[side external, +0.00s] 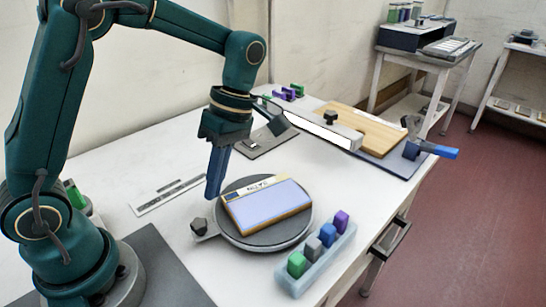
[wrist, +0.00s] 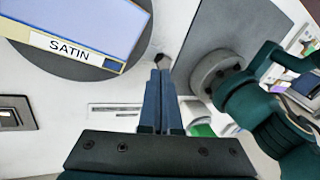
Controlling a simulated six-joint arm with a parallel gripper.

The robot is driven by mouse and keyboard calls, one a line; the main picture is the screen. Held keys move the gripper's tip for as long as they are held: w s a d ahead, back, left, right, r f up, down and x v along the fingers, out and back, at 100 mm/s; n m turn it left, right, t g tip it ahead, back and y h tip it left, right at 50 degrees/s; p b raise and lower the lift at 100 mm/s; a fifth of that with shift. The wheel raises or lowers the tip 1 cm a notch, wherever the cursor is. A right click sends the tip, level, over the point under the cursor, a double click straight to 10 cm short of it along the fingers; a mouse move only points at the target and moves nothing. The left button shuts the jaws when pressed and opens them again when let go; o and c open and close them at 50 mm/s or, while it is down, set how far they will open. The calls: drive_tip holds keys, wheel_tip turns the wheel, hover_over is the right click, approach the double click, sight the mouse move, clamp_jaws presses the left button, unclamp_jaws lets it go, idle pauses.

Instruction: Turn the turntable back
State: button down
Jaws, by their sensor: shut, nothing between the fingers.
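The turntable (side external: 292,237) is a dark grey disc on the white table, with a tab at its left ending in a dark faceted knob (side external: 198,226). An orange-edged panel (side external: 268,205) with a pale lilac face and a label strip lies on the disc. In the wrist view the label on the panel (wrist: 85,22) reads SATIN. My gripper (side external: 212,196) points down with its blue fingers together and empty, at the disc's left edge near the knob. In the wrist view the knob (wrist: 158,60) shows just beyond the fingertips (wrist: 160,72); contact cannot be told.
A pale rack (side external: 317,268) with several coloured blocks stands right of the turntable at the table's front edge. A flat slotted plate (side external: 168,194) lies left of it. Behind are a white bar (side external: 325,130), a wooden board (side external: 372,132) and a blue-handled clamp (side external: 432,149).

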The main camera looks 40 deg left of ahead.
drive_tip(key=w+a+r+m+t+h, duration=0.3)
drive_tip(key=a+m, duration=0.4)
drive_tip(key=m, duration=0.6)
drive_tip(key=shift+g+y, duration=0.4)
drive_tip(key=shift+g, duration=0.2)
drive_tip(key=x, duration=0.9)
drive_tip(key=shift+w+a, duration=0.1)
drive_tip(key=shift+w, duration=0.2)
drive_tip(key=shift+s+d+f, duration=0.2)
drive_tip(key=shift+s+d, duration=0.4)
drive_tip(key=shift+s, duration=0.1)
drive_tip(key=shift+s+d, duration=0.7)
drive_tip(key=shift+s, duration=0.1)
